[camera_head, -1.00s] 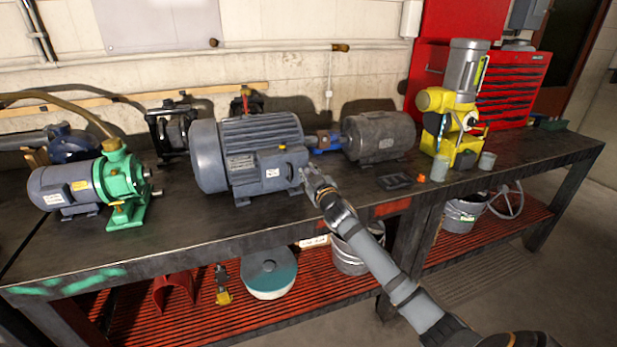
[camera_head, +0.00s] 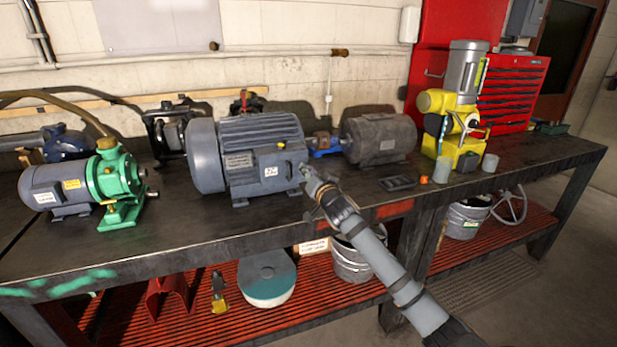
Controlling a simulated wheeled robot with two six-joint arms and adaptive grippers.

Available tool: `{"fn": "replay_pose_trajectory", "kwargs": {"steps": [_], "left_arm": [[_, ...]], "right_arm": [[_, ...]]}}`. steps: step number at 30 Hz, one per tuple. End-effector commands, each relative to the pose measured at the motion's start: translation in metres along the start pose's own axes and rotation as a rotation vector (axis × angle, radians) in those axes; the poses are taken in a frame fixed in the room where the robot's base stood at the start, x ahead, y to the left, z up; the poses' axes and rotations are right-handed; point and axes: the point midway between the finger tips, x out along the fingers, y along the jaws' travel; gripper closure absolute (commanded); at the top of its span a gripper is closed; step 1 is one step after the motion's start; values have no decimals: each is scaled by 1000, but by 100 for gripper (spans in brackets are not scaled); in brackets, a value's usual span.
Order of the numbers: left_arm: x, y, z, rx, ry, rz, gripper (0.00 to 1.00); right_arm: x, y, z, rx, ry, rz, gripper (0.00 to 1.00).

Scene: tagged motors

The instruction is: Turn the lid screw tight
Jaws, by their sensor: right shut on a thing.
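The large blue-grey motor (camera_head: 203,155) stands on the workbench, with a terminal box (camera_head: 272,172) on its side facing me. The box's lid looks closed. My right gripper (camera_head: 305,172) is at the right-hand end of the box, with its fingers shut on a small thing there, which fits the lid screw. The fingers hide the screw, so I cannot see how deep it sits. My left gripper is out of view.
A green pump (camera_head: 117,180) stands at left, a grey motor (camera_head: 378,138) behind my gripper and a yellow machine (camera_head: 437,104) at right. A small black tray (camera_head: 397,182) lies on the bench (camera_head: 215,222). Buckets stand on the red shelf below.

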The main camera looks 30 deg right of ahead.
Motion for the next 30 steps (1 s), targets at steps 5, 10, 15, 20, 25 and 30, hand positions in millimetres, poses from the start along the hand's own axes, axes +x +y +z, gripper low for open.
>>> {"fn": "replay_pose_trajectory", "kwargs": {"steps": [5, 10, 15, 20, 25, 30], "left_arm": [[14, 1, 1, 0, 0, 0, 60], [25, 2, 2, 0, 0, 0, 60], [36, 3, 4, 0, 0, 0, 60], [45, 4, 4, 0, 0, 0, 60], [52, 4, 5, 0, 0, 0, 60], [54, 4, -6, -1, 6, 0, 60]], "right_arm": [[0, 4, 6, 168, -5, 6, 100], [0, 5, 6, 328, -4, 7, 100], [0, 5, 6, 481, -4, 6, 100], [0, 5, 6, 604, -4, 7, 100], [0, 4, 5, 705, -4, 8, 100], [0, 4, 5, 772, -4, 9, 100]]}}
